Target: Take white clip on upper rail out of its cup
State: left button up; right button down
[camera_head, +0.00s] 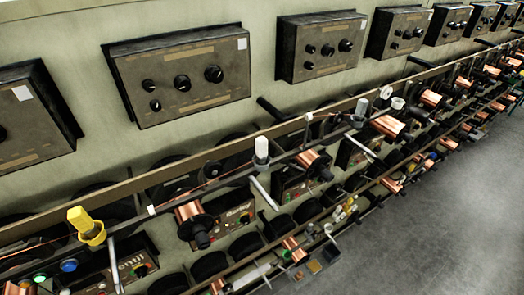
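A white clip (262,146) stands upright on the upper rail (235,181), near the middle of the picture. A yellow clip (79,217) stands tilted in a yellow cup (94,234) on the same rail at the left. A grey clip (361,108) stands upright further right on the rail. Neither of my grippers shows in this view.
Copper spools (189,212) and black knobs line the rail. Silver levers (264,194) jut out below it. Dark control boxes (182,77) hang on the wall behind. A lower row holds small trays (313,267). The grey floor (430,220) at the right is clear.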

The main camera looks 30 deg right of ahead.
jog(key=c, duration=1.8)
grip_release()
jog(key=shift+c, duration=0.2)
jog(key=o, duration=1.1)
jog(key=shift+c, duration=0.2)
